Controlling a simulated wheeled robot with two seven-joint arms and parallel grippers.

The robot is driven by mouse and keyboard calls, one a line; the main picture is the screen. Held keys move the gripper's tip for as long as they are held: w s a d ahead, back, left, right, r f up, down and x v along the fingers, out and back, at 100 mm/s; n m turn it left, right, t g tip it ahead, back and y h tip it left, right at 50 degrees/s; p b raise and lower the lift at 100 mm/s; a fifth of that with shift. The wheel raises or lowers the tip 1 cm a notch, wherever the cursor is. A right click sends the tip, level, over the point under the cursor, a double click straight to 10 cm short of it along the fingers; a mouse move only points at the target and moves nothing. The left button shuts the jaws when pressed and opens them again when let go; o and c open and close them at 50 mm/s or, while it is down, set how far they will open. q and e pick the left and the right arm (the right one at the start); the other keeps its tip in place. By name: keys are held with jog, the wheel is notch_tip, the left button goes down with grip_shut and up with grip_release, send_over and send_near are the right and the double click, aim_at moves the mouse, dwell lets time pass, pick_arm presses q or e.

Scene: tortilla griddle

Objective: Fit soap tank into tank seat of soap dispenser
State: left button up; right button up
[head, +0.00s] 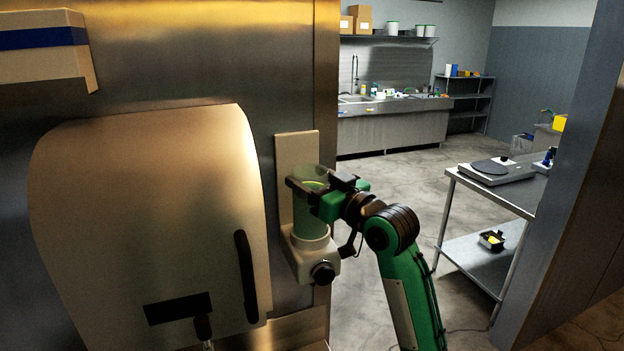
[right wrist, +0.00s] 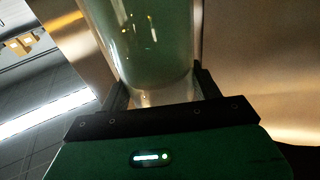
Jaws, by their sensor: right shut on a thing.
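The soap dispenser (head: 284,155) has a pale back plate on the metal wall. Its tank seat (head: 308,260) is a light block with a dark round knob at the front. The soap tank (head: 309,222) is a translucent green cylinder standing upright over the seat. Its lower end meets the seat's ring in the head view; I cannot tell how deep it sits. My right gripper (head: 312,184) is shut on the tank near its top. In the right wrist view the tank (right wrist: 148,45) fills the space between the fingers. My left gripper is not in view.
A metal hood with a dark handle (head: 246,277) stands left of the dispenser. A beige box with a blue band (head: 45,60) is at upper left. A steel table (head: 490,185) stands at right, with open floor between it and the wall.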

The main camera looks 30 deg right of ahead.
jog(key=shift+f, duration=0.55)
dwell(0.9)
jog(key=o, duration=1.9)
jog(key=shift+c, duration=0.2)
jog(key=shift+s, duration=0.1)
jog(key=s+d+f+b, duration=0.1)
jog(key=s, duration=0.6)
jog(key=shift+s, duration=0.35)
jog(key=shift+d, duration=0.1)
